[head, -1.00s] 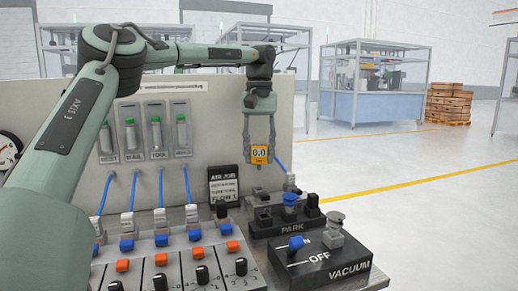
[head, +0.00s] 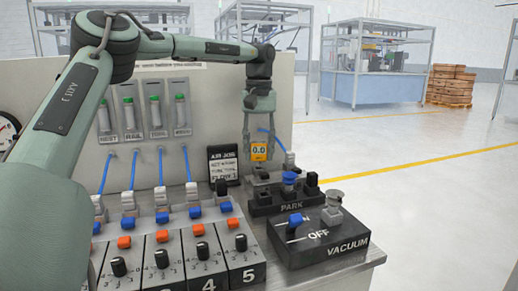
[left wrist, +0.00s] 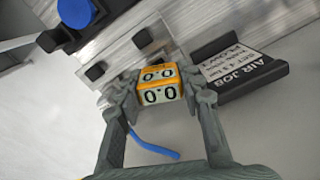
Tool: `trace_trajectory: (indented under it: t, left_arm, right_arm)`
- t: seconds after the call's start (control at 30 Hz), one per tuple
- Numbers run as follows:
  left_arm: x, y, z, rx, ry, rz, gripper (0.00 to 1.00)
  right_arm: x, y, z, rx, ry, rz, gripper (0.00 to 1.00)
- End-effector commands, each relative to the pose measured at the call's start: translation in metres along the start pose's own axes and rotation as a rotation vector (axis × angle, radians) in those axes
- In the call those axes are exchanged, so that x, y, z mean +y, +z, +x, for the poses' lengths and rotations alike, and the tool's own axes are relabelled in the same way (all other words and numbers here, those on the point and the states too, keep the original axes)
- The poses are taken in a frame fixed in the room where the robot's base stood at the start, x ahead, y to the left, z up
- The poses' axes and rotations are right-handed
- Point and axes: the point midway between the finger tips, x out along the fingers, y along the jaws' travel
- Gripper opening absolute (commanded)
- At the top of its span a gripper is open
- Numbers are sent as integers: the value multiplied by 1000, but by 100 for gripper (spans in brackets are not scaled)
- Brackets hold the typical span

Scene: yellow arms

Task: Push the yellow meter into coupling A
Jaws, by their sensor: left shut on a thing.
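The yellow meter (head: 259,152) has a pale display reading 0.0. My left gripper (head: 259,146) points down and is shut on the meter, holding it in front of the grey panel's right end, near the rear of the PARK block. In the left wrist view the meter (left wrist: 158,85) sits between the fingertips (left wrist: 158,92). Grey couplings with blue hoses stand in a row on the bench, one of them here (head: 128,200). I can read no letter A on any coupling. My right gripper is not in view.
The black PARK block (head: 290,206) holds a blue-topped part. The VACUUM box (head: 320,241) with a blue switch stands in front of it. A black AIR JOB sign (head: 223,162) stands left of the meter. Numbered knob modules (head: 205,262) fill the front left.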

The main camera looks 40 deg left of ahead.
Motion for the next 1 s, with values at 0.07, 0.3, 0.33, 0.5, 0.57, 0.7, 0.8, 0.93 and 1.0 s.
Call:
trace_trajectory:
  t: [0.07, 0.3, 0.33, 0.5, 0.57, 0.7, 0.8, 0.93, 1.0]
  left_arm:
    - [0, 0, -1, 1, 1, 0, 8]
    - [0, 0, 1, 1, 0, 0, 8]
    - [0, 0, 1, 1, 0, 0, 8]
    - [0, 0, 4, 1, 0, 0, 8]
    - [0, 0, 6, 1, 0, 0, 8]
    - [0, 0, 8, 0, 0, 0, 8]
    - [0, 0, 10, 0, 0, 0, 8]
    - [0, 0, 13, 0, 0, 0, 8]
    - [0, 0, 14, 0, 1, 0, 8]
  right_arm:
    - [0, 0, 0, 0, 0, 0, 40]
    - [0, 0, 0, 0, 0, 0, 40]
    - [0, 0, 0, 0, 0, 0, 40]
    - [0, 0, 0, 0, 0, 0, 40]
    - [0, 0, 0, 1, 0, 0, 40]
    - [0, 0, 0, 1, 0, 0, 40]
    - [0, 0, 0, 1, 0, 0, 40]
    - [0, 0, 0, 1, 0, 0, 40]
    - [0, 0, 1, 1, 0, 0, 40]
